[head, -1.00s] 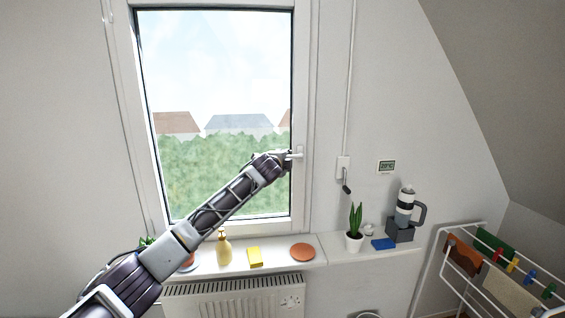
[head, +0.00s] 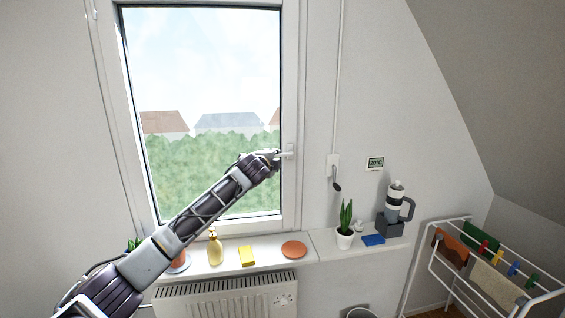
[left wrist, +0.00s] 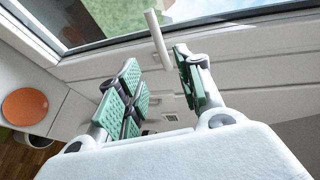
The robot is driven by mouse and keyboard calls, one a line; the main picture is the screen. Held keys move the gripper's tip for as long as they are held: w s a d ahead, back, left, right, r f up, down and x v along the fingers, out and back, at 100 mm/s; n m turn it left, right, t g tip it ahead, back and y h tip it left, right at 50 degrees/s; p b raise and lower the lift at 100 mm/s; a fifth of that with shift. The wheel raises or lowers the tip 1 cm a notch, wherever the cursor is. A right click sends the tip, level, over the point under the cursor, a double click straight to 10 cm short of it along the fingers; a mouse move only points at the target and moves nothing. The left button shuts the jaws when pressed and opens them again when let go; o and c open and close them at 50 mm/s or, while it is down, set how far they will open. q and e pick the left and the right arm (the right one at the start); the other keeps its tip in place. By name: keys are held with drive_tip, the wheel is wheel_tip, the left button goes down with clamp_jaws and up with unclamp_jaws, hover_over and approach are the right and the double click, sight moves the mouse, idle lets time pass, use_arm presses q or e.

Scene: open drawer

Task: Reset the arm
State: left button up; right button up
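My left gripper (head: 275,155) is at the right side of the window frame, close to the white window handle (head: 288,152). In the left wrist view the two green-padded fingers (left wrist: 157,64) are spread apart. The white handle (left wrist: 154,32) shows beyond and between the fingertips, and nothing is clamped. Whether a finger touches the handle I cannot tell. The window (head: 205,70) looks closed in its frame. My left arm crosses in front of the window's lower part. My right gripper is not in view.
Below the window, the sill (head: 325,241) holds a yellow bottle (head: 214,248), a yellow sponge (head: 247,256), an orange disc (head: 294,249), a potted plant (head: 345,225) and a blue block (head: 373,239). A radiator (head: 215,300) hangs underneath. A drying rack (head: 437,270) stands at right.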

use_arm(q)
drive_tip(key=s+d+f+n+g, duration=0.2)
drive_tip(key=s+f+n+g, duration=0.1)
drive_tip(key=s+f, duration=0.9)
drive_tip(key=s+d+f+n+g, duration=0.15)
drive_tip(key=s+f+n, duration=0.45)
drive_tip(key=f, duration=1)
drive_tip(key=s+a+f+n+g+y, duration=0.1)
drive_tip(key=s+a+f+n+g, duration=0.3)
drive_tip(key=s, duration=0.8)
drive_tip(key=s+a+f+n+g, duration=0.1)
drive_tip(key=s+a+f, duration=0.4)
drive_tip(key=s, duration=0.7)
drive_tip(key=s+a+f+n+g+y, duration=0.1)
drive_tip(key=s+a+f+n+g, duration=0.3)
drive_tip(key=s, duration=0.8)
wheel_tip(320, 180, down, 35)
drive_tip(key=s+a+m+b, duration=0.1)
drive_tip(key=s+m+b, duration=0.1)
drive_tip(key=s, duration=0.1)
drive_tip(key=s+a+f+b, duration=0.1)
drive_tip(key=s+a+f, duration=0.1)
drive_tip(key=s+f, duration=0.9)
drive_tip(key=s+a+f+g+b, duration=0.1)
drive_tip(key=s+a+f, duration=0.1)
drive_tip(key=s+f, duration=0.9)
drive_tip(key=shift+a+f, duration=0.15)
